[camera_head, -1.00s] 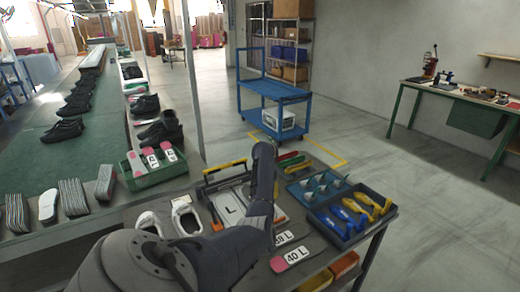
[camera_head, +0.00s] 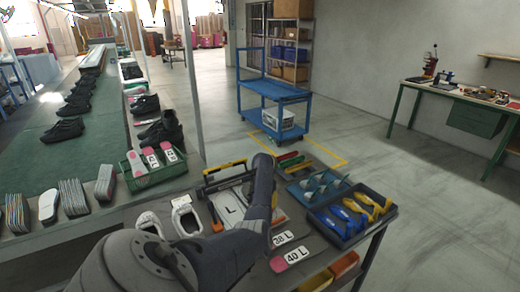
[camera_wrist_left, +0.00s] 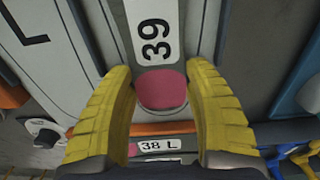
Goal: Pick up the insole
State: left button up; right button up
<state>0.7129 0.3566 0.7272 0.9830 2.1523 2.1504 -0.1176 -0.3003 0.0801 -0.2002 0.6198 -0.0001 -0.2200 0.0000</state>
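The insole labelled 39 (camera_wrist_left: 160,90) lies in the left wrist view, with a white label and a pink end. My left gripper (camera_wrist_left: 160,72) has yellow ribbed fingers. They stand apart on either side of the pink end, with a visible gap at least on the left. My arm hides this insole and the left gripper in the head view. The insole labelled 38 L (camera_head: 283,239) lies on the cart and also shows in the left wrist view (camera_wrist_left: 160,146). The insole labelled 40 L (camera_head: 292,255) lies beside it. My right gripper is not in view.
White shoe pieces (camera_head: 184,215) stand left of my arm. A green crate of insoles (camera_head: 155,170) sits on the bench. A panel marked L (camera_wrist_left: 40,50) lies beside the 39 insole.

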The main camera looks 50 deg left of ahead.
pick_arm(q)
jog(key=c, duration=0.4)
jog(key=shift+o, duration=0.2)
